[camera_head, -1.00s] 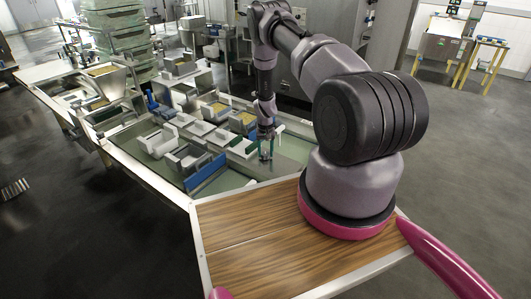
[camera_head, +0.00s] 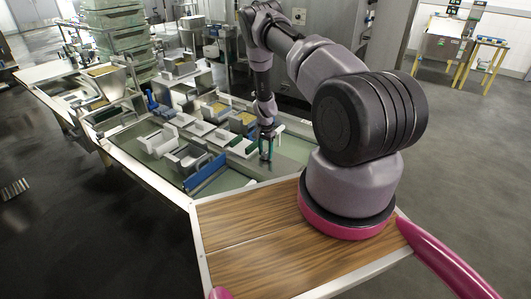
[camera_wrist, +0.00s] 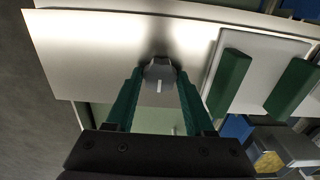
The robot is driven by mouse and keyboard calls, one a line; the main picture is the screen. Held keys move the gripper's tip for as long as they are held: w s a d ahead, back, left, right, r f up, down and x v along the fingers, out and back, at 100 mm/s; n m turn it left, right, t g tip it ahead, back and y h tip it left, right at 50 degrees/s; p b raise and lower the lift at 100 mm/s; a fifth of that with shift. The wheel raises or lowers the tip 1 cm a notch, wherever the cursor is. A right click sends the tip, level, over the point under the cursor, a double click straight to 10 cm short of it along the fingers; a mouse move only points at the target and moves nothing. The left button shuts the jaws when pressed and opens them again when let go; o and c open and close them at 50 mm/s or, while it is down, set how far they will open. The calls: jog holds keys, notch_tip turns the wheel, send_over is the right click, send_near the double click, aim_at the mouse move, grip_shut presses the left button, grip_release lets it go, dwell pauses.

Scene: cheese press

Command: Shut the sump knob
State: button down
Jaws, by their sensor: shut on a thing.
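The sump knob (camera_wrist: 159,74) is a small grey knob with a pale mark on its face, in the middle of the wrist view. It sits against a bright metal plate (camera_wrist: 95,45). My gripper (camera_wrist: 158,84) has its two green fingers closed on the sides of the knob. In the head view my gripper (camera_head: 267,150) points down near the right end of the table's sunken bed. The knob cannot be made out there.
White blocks with green bars (camera_wrist: 230,80) stand close to the right of my fingers in the wrist view. Several white moulds (camera_head: 185,155) and a blue panel (camera_head: 205,171) lie on the table to the left. A wooden board (camera_head: 250,235) is in front.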

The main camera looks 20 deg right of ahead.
aim_at(265, 153)
dwell(0.4)
jog(key=shift+c, duration=1.5)
grip_release()
jog(key=shift+r, duration=0.1)
notch_tip(265, 153, up, 11)
jog(key=shift+f, duration=0.2)
